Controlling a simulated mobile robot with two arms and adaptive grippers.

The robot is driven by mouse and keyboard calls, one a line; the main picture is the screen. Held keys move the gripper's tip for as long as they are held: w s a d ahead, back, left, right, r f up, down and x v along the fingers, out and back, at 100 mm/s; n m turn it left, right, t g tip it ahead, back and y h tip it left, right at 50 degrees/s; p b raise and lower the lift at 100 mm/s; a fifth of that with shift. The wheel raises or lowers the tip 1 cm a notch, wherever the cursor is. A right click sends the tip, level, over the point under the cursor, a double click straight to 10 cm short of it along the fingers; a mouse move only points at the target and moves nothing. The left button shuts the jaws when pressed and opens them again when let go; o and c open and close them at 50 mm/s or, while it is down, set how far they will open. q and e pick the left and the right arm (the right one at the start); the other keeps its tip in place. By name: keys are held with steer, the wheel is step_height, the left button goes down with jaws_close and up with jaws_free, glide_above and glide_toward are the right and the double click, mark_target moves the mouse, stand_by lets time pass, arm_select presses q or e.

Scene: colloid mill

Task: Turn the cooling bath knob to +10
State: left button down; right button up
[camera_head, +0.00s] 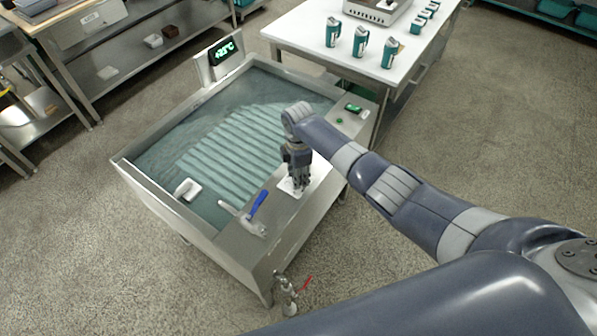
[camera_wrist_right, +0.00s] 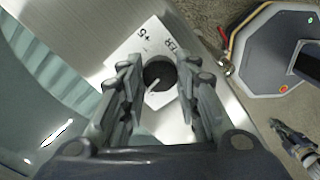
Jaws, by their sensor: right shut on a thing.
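The cooling bath (camera_head: 150,172) is a steel tank of water with a flat ledge along its right side. On that ledge lies a white dial plate (camera_head: 287,187), mostly under my right gripper (camera_head: 297,184). In the right wrist view the dark round knob (camera_wrist_right: 159,76) with a pale pointer line sits on the white plate (camera_wrist_right: 136,46), where "+5" and part of a word are readable; a +10 mark is not visible. My right gripper (camera_wrist_right: 160,82) has its fingers on both sides of the knob and is shut on it. My left gripper is not in view.
A green-digit temperature display (camera_head: 224,50) stands at the bath's back corner; its reading is blurred. A blue-handled lever (camera_head: 257,203) is on the ledge near the gripper. A red-handled tap (camera_head: 288,292) sticks out below. A white table (camera_head: 300,35) with teal-labelled containers stands behind.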

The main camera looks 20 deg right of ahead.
steer(key=m+p, duration=0.1)
steer(key=m, duration=0.2)
steer(key=shift+r+m, duration=0.1)
steer(key=shift+m, duration=0.3)
steer(key=shift+m+p, duration=0.55)
steer(key=shift+m, duration=1.25)
steer(key=o, duration=1.1)
step_height(320, 180, up, 12)
steer(key=shift+f, duration=0.1)
